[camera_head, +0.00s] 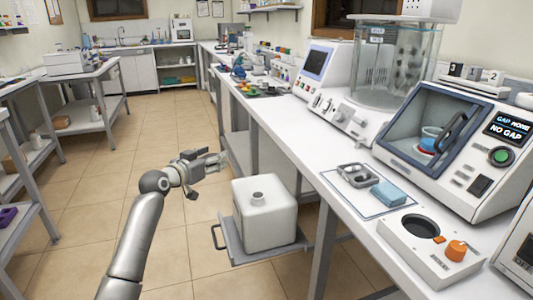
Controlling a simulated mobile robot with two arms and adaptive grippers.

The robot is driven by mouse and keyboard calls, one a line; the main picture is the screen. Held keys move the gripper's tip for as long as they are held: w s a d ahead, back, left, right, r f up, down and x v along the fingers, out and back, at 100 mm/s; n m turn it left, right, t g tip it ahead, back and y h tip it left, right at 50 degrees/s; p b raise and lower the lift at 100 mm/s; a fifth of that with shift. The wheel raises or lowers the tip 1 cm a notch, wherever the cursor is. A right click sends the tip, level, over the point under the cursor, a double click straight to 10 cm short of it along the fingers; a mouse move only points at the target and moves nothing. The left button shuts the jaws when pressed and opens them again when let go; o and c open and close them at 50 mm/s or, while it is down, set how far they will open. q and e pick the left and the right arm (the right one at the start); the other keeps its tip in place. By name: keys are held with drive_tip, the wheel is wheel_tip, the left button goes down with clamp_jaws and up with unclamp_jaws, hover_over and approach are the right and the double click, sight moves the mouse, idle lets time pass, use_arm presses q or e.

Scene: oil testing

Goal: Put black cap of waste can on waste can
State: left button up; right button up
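The waste can (265,220) is a white, boxy container with a short round neck (257,197) on top. It stands upright on a grey pull-out tray with a handle (228,240), low beside the bench. No black cap shows on the neck, and I cannot make out a black cap elsewhere. My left gripper (212,163) is to the left of and above the can, apart from it, pointing right. Its fingers are small and dark, so I cannot tell whether they are open or hold something. My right gripper is out of view.
The white bench (340,160) runs along the right. It carries a mat with a metal holder (357,174) and blue block (388,193), a panel with an orange knob (456,250), and test machines (450,140). Tiled floor (150,160) is clear at left.

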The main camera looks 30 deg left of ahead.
use_arm(q)
drive_tip(key=s+d+f+h, duration=0.1)
drive_tip(key=s+d+f, duration=0.2)
drive_tip(key=d+f, duration=0.35)
drive_tip(key=s+d+f+m+h, duration=0.1)
drive_tip(key=s+d+f, duration=0.15)
drive_tip(key=d, duration=0.75)
drive_tip(key=s+d+f, duration=0.2)
drive_tip(key=d+f, duration=0.3)
drive_tip(key=d, duration=0.4)
drive_tip(key=s+d+r, duration=0.6)
drive_tip(key=s+d, duration=0.4)
drive_tip(key=s, duration=0.1)
wheel_tip(320, 180, up, 16)
drive_tip(key=p, duration=1.7)
drive_tip(key=s+f, duration=0.2)
drive_tip(key=s, duration=0.6)
drive_tip(key=shift+f+y, duration=0.35)
drive_tip(key=shift+y, duration=0.05)
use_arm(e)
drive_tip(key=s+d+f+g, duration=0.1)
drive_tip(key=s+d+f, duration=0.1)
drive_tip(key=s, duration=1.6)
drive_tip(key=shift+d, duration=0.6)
